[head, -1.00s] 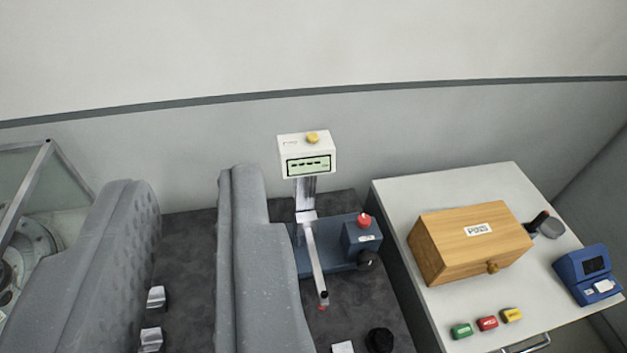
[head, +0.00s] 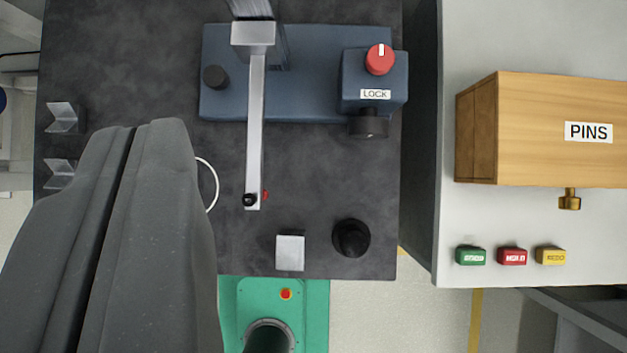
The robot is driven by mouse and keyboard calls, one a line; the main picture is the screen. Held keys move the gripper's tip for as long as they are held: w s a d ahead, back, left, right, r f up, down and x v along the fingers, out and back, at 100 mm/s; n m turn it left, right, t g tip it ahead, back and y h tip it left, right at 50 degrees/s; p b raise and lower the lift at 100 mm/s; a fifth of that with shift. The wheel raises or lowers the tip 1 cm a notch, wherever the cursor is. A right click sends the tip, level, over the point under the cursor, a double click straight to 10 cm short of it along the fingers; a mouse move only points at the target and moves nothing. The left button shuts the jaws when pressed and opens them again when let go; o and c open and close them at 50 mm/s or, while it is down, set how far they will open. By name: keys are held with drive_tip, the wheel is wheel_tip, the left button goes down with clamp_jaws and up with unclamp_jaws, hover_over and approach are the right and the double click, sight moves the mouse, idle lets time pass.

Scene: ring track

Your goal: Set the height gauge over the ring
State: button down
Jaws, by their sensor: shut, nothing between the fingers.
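The height gauge's blue base (head: 300,95) lies on the dark plate in the head view. Its silver arm (head: 256,130) reaches toward the bottom of the picture, with a small black knob and red tip at its end. A red knob (head: 380,60) sits on the block labelled LOCK. A thin white arc (head: 215,185) shows left of the arm's end; most of it is hidden behind my gripper, and I cannot tell whether it is the ring or a marking. My gripper (head: 142,135) is shut and empty, left of the gauge and apart from it.
Two metal V-blocks (head: 64,118) stand at the plate's left. A metal block (head: 290,252) and a black round knob (head: 351,238) are near its front edge. A white bench at right carries the wooden PINS box (head: 550,130) and green, red and yellow blocks (head: 512,256).

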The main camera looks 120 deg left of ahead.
drive_tip(key=d+f+g+y+p, duration=0.1)
drive_tip(key=d+f, duration=0.4)
drive_tip(key=f, duration=0.2)
drive_tip(key=d+f+g+y, duration=0.15)
drive_tip(key=d+f, duration=0.25)
drive_tip(key=f, duration=0.4)
drive_tip(key=w+a+f+p, duration=0.1)
drive_tip(key=w+a+f, duration=0.1)
drive_tip(key=a+f, duration=0.6)
drive_tip(key=shift+w+a+f+h, duration=0.15)
drive_tip(key=shift+w+a+h, duration=0.1)
drive_tip(key=shift+w+h, duration=0.15)
drive_tip(key=shift+g, duration=0.25)
